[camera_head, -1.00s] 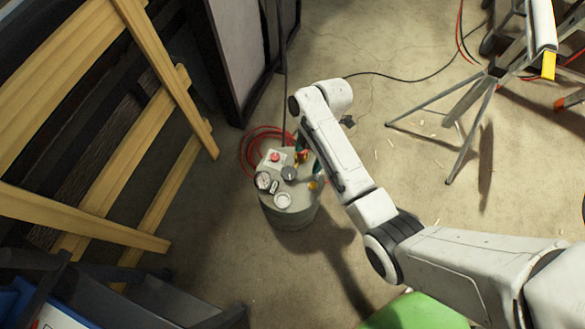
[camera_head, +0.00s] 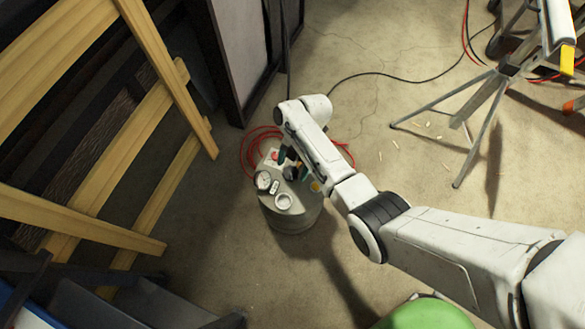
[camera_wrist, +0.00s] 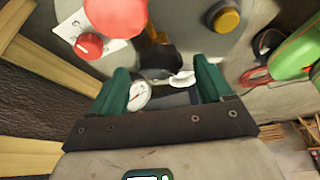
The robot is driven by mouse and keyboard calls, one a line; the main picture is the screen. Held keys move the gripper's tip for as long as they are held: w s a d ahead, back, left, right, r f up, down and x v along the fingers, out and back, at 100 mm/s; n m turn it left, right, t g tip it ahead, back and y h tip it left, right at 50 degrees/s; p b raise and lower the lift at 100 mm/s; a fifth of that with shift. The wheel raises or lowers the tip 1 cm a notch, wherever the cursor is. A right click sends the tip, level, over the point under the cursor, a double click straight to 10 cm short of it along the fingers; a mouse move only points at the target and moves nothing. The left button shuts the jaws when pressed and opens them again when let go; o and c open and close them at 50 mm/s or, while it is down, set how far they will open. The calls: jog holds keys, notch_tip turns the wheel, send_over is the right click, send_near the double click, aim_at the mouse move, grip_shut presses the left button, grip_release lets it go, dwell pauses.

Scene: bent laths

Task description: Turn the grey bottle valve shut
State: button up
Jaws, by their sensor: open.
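A dark grey knob (camera_head: 291,174), which looks like the bottle valve, sits on top of a squat grey drum-shaped unit (camera_head: 292,219). In the wrist view the dark knob (camera_wrist: 155,58) shows just ahead of and between the green fingers, partly in shadow. My gripper (camera_head: 293,164) points down over the top of the unit, with its fingers apart and nothing held. Whether a finger touches the knob I cannot tell. The arm hides part of the unit's right side.
Near the knob are a round gauge (camera_head: 263,181), a white-rimmed dial (camera_head: 284,201), a red button (camera_wrist: 90,45) and a yellow knob (camera_wrist: 227,20). A red hose (camera_head: 247,150) loops behind the unit. Wooden laths (camera_head: 130,140) stand left; a tripod (camera_head: 478,110) stands right.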

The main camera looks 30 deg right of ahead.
jog(key=shift+a+f, duration=0.25)
jog(key=shift+f, duration=0.35)
jog(key=shift+c, duration=0.4)
jog(key=c, duration=1)
jog(key=shift+o, duration=0.2)
